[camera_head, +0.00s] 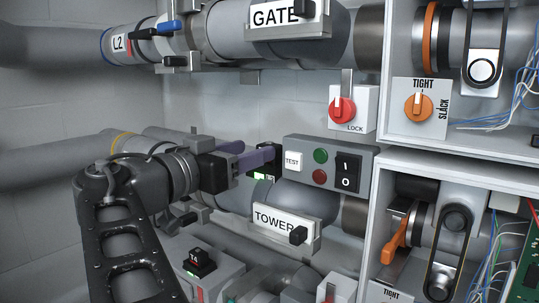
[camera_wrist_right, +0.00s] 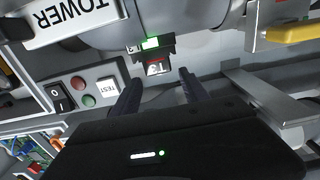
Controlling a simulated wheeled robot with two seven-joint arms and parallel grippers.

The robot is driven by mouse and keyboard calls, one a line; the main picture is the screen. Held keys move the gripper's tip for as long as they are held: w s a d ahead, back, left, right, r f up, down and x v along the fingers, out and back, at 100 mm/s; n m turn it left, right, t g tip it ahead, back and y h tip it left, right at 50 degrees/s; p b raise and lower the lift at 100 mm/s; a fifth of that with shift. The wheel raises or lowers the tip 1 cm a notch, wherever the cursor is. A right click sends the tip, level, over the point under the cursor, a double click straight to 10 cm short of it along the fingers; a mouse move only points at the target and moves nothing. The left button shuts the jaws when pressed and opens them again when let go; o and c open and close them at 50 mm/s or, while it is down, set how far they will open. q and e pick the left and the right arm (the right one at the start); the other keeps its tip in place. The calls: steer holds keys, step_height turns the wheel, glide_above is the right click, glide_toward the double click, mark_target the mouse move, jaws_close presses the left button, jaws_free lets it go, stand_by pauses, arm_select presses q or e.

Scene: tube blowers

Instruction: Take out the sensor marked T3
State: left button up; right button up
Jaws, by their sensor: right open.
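The sensor marked T3 (camera_wrist_right: 157,68) is a small dark block with a red and white label, seated in its holder below a lit green indicator (camera_wrist_right: 150,43) in the right wrist view. In the head view the green light (camera_head: 262,176) shows, while my fingers partly cover the sensor. My right gripper (camera_wrist_right: 159,80) is open, its two fingers pointing at the sensor with one tip on either side. The fingers look just short of it; I cannot tell any contact. In the head view the right gripper (camera_head: 260,154) is left of the TEST panel. My left gripper is not in view.
A panel (camera_head: 330,150) with a TEST button and a black rocker switch stands close right of the fingers. The TOWER plate (camera_head: 280,221) is below. Another sensor marked T4 (camera_head: 198,262) sits lower left. Pipes and a red LOCK knob (camera_head: 342,111) are nearby.

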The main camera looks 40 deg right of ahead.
steer(key=p+x, duration=0.1)
steer(key=x, duration=0.3)
steer(key=shift+s+r+p, duration=0.1)
steer(key=shift+s+p, duration=0.05)
steer(key=shift+p, duration=0.15)
steer(key=shift+d, duration=0.45)
steer(key=shift+c, duration=0.4)
jaws_close()
